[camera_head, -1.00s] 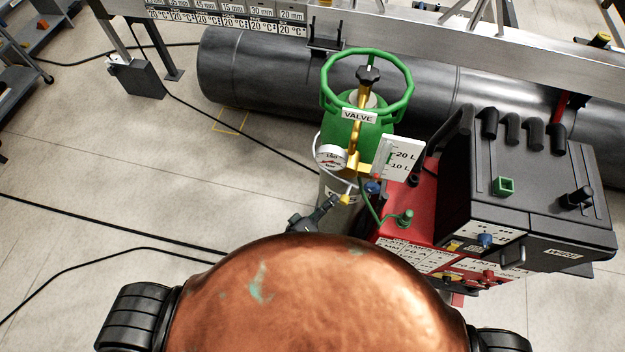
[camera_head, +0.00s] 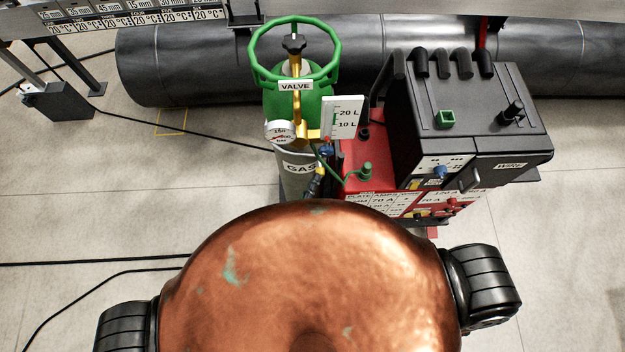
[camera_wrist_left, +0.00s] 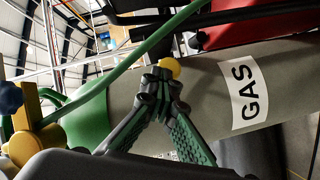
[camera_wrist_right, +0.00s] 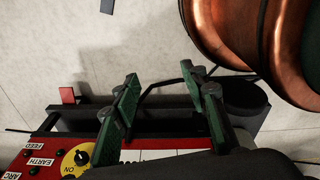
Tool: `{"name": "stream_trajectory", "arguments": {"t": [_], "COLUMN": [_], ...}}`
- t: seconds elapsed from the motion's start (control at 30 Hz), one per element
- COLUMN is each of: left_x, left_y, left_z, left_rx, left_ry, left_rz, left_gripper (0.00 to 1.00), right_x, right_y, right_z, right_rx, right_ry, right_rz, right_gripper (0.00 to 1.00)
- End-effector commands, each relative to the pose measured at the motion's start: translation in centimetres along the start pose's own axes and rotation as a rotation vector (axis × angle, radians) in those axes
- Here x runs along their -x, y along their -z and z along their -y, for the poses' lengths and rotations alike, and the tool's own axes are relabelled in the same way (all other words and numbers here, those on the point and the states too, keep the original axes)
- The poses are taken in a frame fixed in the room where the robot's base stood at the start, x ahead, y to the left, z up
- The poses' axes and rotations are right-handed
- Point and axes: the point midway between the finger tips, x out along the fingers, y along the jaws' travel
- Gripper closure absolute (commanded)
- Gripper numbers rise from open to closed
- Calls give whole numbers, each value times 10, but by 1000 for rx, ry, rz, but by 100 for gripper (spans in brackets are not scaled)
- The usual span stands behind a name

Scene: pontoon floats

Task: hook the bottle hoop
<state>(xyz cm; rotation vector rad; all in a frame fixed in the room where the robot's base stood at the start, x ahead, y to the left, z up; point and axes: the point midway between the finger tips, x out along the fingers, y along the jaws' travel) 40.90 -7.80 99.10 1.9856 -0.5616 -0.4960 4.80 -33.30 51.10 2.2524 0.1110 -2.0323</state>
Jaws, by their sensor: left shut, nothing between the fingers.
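The gas bottle (camera_head: 290,180) stands upright, grey below with a green top. A green hoop (camera_head: 257,75) rings the black knob of its valve. My left gripper (camera_head: 318,178) is low in front of the bottle, below the gauge and well below the hoop. Its fingertips (camera_wrist_left: 163,78) are together and empty, with a small yellow round part behind them. My right gripper (camera_wrist_right: 168,90) is open and empty over the red machine; the head view does not show it.
A red and black welding machine (camera_head: 470,110) stands close on the bottle's right. A white litre scale (camera_head: 343,117) and round gauge (camera_head: 281,131) stick out from the valve. A large dark pipe (camera_head: 190,60) lies behind. Floor to the left is mostly clear, with cables.

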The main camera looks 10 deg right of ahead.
Motion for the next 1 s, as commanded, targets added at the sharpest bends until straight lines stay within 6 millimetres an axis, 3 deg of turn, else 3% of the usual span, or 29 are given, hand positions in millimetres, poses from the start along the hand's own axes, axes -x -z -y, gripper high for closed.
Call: {"name": "stream_trajectory", "arguments": {"t": [0.17, 0.4, 0.7, 1.0], "left_x": [0, 25, 90, 118], "left_y": [0, 39, 14, 8], "left_z": [-7, -6, -9, -15], "left_rx": [4, -3, 2, 2], "left_ry": [-10, -7, -4, -5], "left_rz": [11, 5, 4, 2], "left_gripper": [100, 100, 100, 100], "right_x": [4, 25, 2, -4], "right_y": [1, 3, 1, 0], "right_z": [-1, -9, -12, -3], "right_rx": [1, 4, 6, 1], "right_ry": [-1, -8, -13, -3], "right_rz": [0, 0, -1, 0], "right_gripper": [60, 60, 60, 60]}}
